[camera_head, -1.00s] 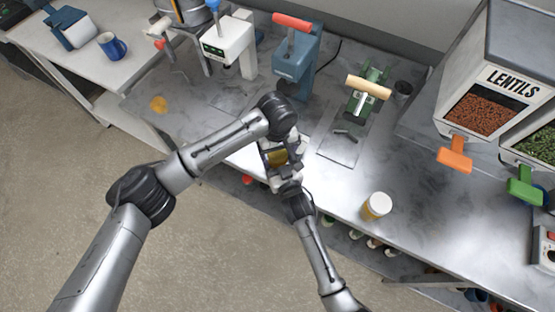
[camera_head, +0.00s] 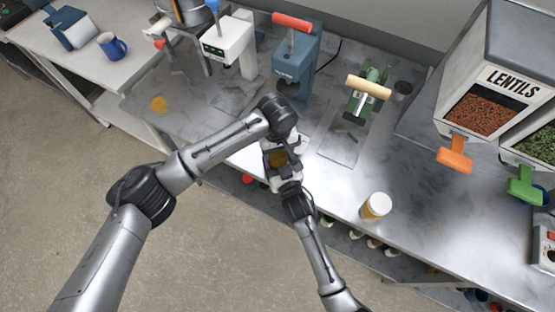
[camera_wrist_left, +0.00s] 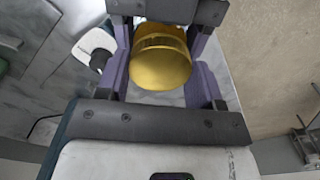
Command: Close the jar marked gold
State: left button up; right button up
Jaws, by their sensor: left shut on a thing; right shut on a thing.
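A gold lid (camera_wrist_left: 160,68) shows between purple fingers in the left wrist view. In the head view a small gold-brown patch of the jar (camera_head: 277,158) shows between my two grippers; the rest is hidden by them. My left gripper (camera_head: 276,148) reaches down from above and is shut on the lid. My right gripper (camera_head: 281,167) comes from below, facing it, and is shut on the jar. Its dark palm (camera_wrist_left: 168,10) spans the top of the wrist view. Any marking on the jar is hidden, and I cannot tell whether lid and jar touch.
Another jar (camera_head: 375,206) with a white lid stands on the counter at right. A green press (camera_head: 368,90), a blue press (camera_head: 297,60) and a white machine (camera_head: 229,45) stand behind. Lentil dispensers (camera_head: 485,100) stand at far right. The counter front between press and white-lidded jar is clear.

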pick_arm(q)
jog(key=o, duration=1.1)
notch_tip(320, 180, up, 12)
pick_arm(e)
jog(key=o, duration=1.8)
pick_arm(q)
jog(key=shift+r+p, duration=0.4)
pick_arm(e)
jog(key=v, duration=1.4)
jog(key=shift+a, duration=0.1)
